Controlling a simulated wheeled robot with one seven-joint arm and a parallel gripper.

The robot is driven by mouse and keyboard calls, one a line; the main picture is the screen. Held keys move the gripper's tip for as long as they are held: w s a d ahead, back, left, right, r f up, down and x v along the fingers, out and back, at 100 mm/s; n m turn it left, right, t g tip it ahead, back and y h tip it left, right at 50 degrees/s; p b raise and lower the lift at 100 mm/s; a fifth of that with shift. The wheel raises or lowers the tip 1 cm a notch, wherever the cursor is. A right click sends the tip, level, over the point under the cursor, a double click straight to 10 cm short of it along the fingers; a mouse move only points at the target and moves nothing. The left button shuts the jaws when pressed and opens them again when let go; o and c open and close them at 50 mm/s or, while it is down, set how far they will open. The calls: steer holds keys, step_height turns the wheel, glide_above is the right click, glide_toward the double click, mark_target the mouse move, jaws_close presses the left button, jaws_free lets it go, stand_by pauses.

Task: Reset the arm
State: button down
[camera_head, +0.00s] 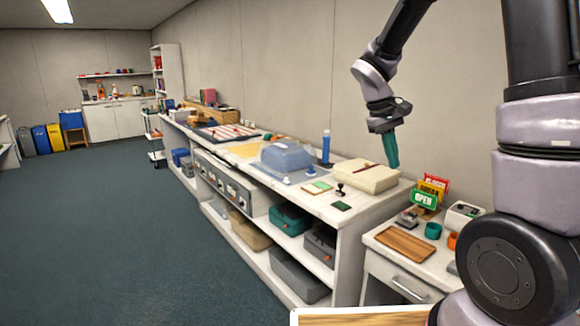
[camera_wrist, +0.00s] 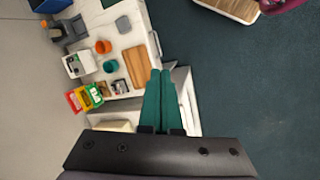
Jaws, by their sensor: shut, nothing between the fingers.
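My gripper (camera_head: 391,150) has teal fingers and points down in the head view. It hangs above the right end of the long white counter, near a cream box (camera_head: 366,177) with a dark red pen-like item on top. In the wrist view the two teal fingers of my gripper (camera_wrist: 161,75) lie side by side, closed with nothing between them. My arm runs up from the gripper to the top of the head view and shows large at the right.
The long counter (camera_head: 318,207) holds a blue-grey case (camera_head: 286,156) and a blue bottle (camera_head: 326,146). The dark floor (camera_head: 110,225) at left is clear.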

steer(key=s+a+r+m+t+y, duration=0.2)
steer(key=s+r+m+t+y, duration=0.3)
steer(key=s+r, duration=1)
steer(key=s+m+t, duration=0.1)
steer(key=m+t, duration=0.1)
steer(key=shift+s+r+t+y, duration=0.2)
steer(key=shift+s+t+y, duration=0.1)
steer(key=shift+s, duration=0.05)
steer(key=shift+d, duration=0.1)
